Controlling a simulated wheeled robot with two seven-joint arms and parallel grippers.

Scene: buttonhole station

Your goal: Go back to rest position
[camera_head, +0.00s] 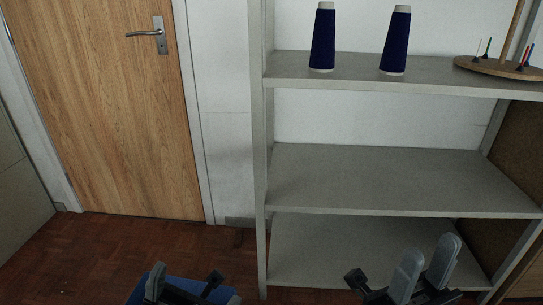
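My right gripper (428,252) is at the bottom right, in front of the lower shelves. Its two grey fingers stand apart with a gap between them and nothing in it. My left gripper (158,275) is at the bottom left edge, over a blue surface. Only one grey finger shows clearly there, so its opening cannot be judged. No object shows in it. Both arms are mostly below the picture.
A grey shelf unit (390,180) stands ahead on the right. Two dark blue thread cones (322,38) (396,42) and a round wooden stand (490,68) are on its upper shelf. Its middle shelf is bare. A closed wooden door (95,110) is at left, with clear floor before it.

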